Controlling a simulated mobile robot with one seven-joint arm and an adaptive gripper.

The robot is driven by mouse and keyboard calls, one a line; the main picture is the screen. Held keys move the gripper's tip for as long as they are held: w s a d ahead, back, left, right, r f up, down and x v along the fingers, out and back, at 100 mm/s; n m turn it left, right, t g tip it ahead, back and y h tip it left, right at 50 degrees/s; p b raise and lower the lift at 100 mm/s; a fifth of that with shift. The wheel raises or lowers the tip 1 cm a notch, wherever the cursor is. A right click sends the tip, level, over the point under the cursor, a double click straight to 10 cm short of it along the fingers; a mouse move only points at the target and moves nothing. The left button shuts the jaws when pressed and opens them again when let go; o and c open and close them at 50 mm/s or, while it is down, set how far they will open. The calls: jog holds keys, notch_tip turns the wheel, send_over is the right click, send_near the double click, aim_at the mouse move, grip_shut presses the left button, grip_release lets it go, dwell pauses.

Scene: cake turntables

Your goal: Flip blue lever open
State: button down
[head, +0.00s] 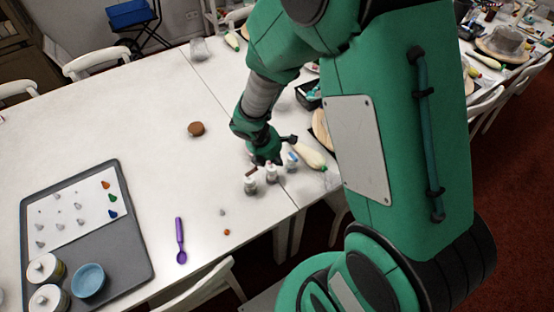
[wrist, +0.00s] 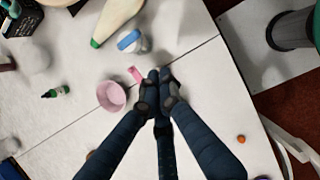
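The fingers hide what is directly below.
A pink cup (wrist: 111,96) and a small pink piece (wrist: 135,75) are beside my fingertips. A long pale piping bag (head: 308,155) lies to the right. The table (head: 150,130) is mostly clear leftward.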

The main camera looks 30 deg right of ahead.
aim_at(293, 156)
jog(key=w+d+f+b, duration=0.1)
jog(key=d+f+b, duration=0.2)
jog(key=d+f, duration=0.3)
jog(key=shift+d+f, duration=0.2)
jog(key=shift+d, duration=0.05)
jog(key=shift+s+d+n+t+p, duration=0.35)
jog(key=shift+d+n+t+p, duration=0.25)
jog(key=shift+n, duration=0.6)
dwell(0.6)
jog(key=w+d+n+t+y+p, duration=0.2)
jog(key=d+n+y+p, duration=0.2)
jog(key=n, duration=1.1)
jog(key=d+p, duration=0.2)
jog(key=d, duration=0.1)
jog(key=shift+w+d+t+y, duration=0.2)
jog(key=shift+d+t+y, duration=0.1)
jog(key=shift+y, duration=0.1)
jog(key=shift+w+a, duration=0.4)
jog(key=shift+a, duration=0.25)
